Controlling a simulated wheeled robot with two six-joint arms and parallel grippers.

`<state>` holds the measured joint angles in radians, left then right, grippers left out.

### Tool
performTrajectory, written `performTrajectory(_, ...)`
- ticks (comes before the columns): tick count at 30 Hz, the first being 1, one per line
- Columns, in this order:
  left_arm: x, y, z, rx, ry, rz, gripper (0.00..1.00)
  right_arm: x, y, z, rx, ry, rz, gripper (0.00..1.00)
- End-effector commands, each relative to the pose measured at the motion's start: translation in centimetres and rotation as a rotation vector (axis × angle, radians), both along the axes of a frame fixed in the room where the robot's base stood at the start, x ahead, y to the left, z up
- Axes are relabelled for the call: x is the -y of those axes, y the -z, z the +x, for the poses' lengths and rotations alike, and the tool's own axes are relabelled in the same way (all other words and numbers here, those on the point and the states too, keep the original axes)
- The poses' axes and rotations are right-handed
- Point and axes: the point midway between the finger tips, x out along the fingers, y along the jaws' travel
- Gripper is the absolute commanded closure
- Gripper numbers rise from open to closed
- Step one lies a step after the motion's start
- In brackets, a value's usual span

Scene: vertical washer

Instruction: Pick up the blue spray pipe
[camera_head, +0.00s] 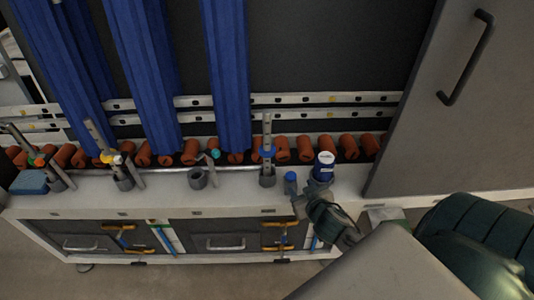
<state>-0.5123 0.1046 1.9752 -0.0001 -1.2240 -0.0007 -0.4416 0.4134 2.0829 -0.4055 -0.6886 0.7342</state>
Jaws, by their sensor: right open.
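The pipe with a blue collar (267,135), which I take for the blue spray pipe, stands upright in a grey cup-shaped holder (267,181) on the white ledge. My right gripper (303,197) comes in from the lower right. It is open, to the right of the pipe and apart from it, close to the ledge's front edge. Its fingers are small and partly unclear against the things behind them. My left gripper is not in view.
A blue and white container (324,166) and a small blue-topped item (290,178) stand close to my right gripper. Other pipes stand left, including a yellow-collared one (103,141). Orange rollers (283,149) and hanging blue strips (227,75) are behind. A grey door (430,100) stands right.

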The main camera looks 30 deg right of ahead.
Motion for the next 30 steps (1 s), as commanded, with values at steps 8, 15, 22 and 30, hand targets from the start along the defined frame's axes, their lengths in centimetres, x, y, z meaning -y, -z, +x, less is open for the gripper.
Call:
performTrajectory(8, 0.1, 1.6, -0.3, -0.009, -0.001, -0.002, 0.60, -0.7, -7.4, 3.7, 0.307, -0.152, 0.031, 0.52)
performTrajectory(15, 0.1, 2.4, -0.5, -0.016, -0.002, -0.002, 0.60, -2.6, -11.8, 4.9, 0.454, -0.306, 0.081, 0.52)
performTrajectory(22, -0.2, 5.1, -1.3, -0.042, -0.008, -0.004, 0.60, -2.8, -12.3, 6.5, 0.461, -0.313, 0.090, 0.52)
performTrajectory(30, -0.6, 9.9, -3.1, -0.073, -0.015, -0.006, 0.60, -2.9, -12.3, 9.1, 0.460, -0.312, 0.089, 0.52)
